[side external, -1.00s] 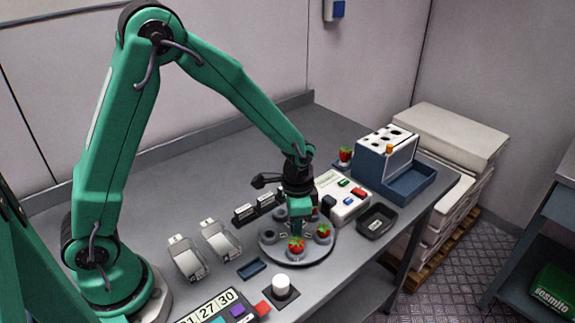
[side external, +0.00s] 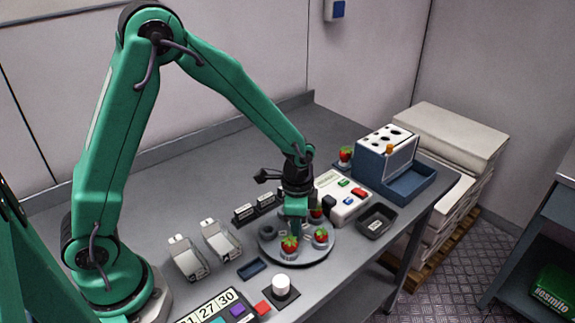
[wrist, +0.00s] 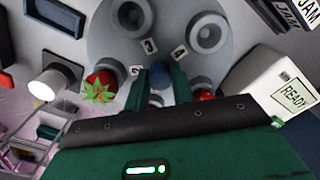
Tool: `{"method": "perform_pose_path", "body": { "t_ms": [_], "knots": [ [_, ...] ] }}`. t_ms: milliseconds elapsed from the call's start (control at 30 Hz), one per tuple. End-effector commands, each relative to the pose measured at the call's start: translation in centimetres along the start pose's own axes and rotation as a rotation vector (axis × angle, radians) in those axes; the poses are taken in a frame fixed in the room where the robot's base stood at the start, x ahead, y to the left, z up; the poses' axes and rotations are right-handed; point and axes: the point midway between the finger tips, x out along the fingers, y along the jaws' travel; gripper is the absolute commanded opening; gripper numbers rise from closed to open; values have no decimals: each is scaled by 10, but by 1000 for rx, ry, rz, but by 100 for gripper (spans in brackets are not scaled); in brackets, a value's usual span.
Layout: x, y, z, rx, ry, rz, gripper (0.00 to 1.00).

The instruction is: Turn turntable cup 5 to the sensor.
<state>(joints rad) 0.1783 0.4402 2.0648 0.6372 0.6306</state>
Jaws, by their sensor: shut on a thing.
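The round grey turntable (side external: 312,258) stands on the bench and fills the top of the wrist view (wrist: 165,22). It carries a ring of cups, some empty, some with strawberries. One strawberry (side external: 289,244) is at the front, one (side external: 320,235) at the right, one (side external: 316,212) behind. Tags 3 (wrist: 149,46) and 4 (wrist: 179,53) are readable; another is partly covered. I cannot read a tag 5. My gripper (side external: 295,227) points down at the turntable's middle.
A black tray (side external: 376,220) is at the right, a white knob on a dark base (side external: 281,283) in front.

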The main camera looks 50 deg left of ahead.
Motion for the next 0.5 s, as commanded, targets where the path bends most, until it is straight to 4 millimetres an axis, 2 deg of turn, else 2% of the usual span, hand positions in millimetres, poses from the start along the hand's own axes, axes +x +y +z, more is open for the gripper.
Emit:
{"method": "perform_pose_path", "body": {
  "t_ms": [100, 133, 233, 500],
  "knots": [
    [0, 0, -1, 2, 3, -2, 0],
    [0, 0, -1, 1, 3, -2, 28],
    [0, 0, -1, 1, 3, -2, 46],
    [0, 0, 0, -1, 1, -1, 46]
  ]
}}
